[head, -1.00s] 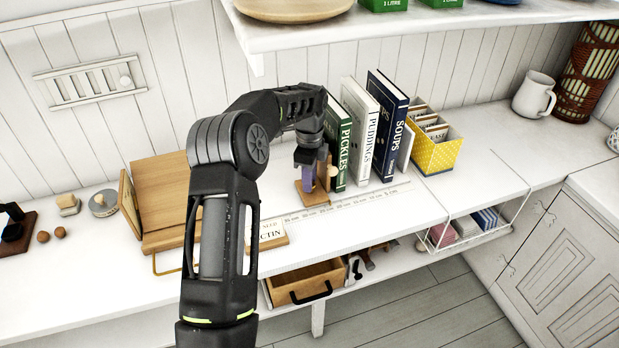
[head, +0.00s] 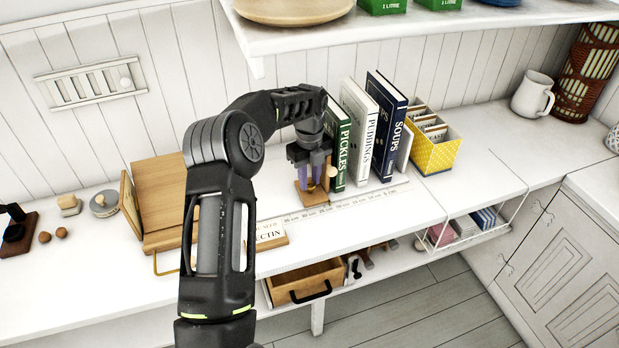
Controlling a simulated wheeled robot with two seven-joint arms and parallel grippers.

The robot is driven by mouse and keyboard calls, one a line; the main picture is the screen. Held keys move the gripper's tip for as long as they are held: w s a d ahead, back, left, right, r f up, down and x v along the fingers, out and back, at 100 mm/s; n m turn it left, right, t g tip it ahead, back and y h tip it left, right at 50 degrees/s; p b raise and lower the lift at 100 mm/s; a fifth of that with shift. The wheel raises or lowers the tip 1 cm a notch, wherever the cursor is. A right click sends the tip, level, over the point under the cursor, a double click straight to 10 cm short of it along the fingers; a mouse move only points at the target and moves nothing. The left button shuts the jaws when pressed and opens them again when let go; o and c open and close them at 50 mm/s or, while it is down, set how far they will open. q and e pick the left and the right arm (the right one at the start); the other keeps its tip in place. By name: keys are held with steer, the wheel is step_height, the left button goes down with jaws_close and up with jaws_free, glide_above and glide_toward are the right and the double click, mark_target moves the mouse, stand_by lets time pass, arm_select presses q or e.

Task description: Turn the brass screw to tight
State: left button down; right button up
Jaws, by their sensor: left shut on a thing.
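My left gripper (head: 313,179) points down over a small wooden stand (head: 307,200) just left of the books. Its two purple-grey fingers show side by side and are shut on the brass screw (head: 310,187), which is mostly hidden between and behind them. The stand has an upright wooden part and a pale round knob (head: 332,171) at its right. How far the screw is turned cannot be seen. My right gripper is out of view.
A green book (head: 342,150), other books and a yellow card box (head: 436,154) stand close on the right. A printed ruler strip (head: 345,203) and a small sign (head: 268,236) lie in front. A wooden book rest (head: 163,195) stands left. A shelf (head: 420,22) overhangs behind.

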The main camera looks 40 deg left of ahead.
mark_target(310, 183)
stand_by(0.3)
arm_select(q)
steer(key=c, duration=1.4)
jaws_free()
steer(key=shift+c, duration=0.2)
steer(key=shift+r, duration=0.15)
step_height(310, 183, up, 8)
steer(key=shift+f+b, duration=0.15)
steer(key=shift+b, duration=0.35)
steer(key=shift+f, duration=0.1)
